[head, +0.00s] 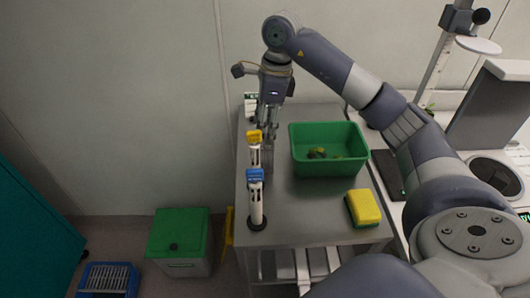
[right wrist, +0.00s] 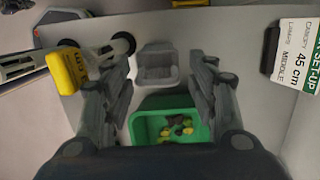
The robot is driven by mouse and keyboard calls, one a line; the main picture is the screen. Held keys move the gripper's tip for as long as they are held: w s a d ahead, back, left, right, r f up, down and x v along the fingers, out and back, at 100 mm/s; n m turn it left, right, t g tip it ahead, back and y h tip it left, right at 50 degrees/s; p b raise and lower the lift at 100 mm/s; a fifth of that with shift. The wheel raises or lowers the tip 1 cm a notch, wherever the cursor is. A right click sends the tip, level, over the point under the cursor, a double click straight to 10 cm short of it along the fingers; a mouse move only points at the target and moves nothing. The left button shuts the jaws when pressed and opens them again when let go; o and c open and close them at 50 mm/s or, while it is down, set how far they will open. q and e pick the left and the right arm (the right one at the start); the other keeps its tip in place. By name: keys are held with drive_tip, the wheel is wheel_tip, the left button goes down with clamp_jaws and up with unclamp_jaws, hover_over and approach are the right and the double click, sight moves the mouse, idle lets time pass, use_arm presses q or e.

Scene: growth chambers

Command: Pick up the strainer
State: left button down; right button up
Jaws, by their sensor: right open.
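The strainer looks to be the grey, basket-like piece (right wrist: 156,66) seen between my fingers in the right wrist view, beside the green bin. In the head view it is largely hidden behind the posts and my gripper, so I cannot make it out clearly. My right gripper (head: 268,138) points down over the left part of the metal table. It also shows in the right wrist view (right wrist: 162,85), with its fingers apart and nothing held. The fingers look to be above the grey piece. My left gripper is out of view.
A green bin (head: 328,170) with small green and yellow pieces stands on the table (head: 305,205). A yellow-topped post (head: 254,137) and a blue-topped post (head: 255,178) stand close to my gripper. A yellow sponge (head: 363,206) lies front right. A lidded green box (head: 180,235) is on the floor.

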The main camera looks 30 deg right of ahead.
sight(265, 149)
drive_tip(key=shift+a+f, duration=0.15)
drive_tip(key=shift+f, duration=0.35)
wheel_tip(265, 149, down, 4)
drive_tip(key=shift+a+r+p, duration=0.1)
drive_tip(key=shift+p, duration=0.8)
drive_tip(key=shift+a+f, duration=0.1)
drive_tip(key=shift+f, duration=0.5)
drive_tip(key=c, duration=0.9)
drive_tip(key=shift+r, duration=0.1)
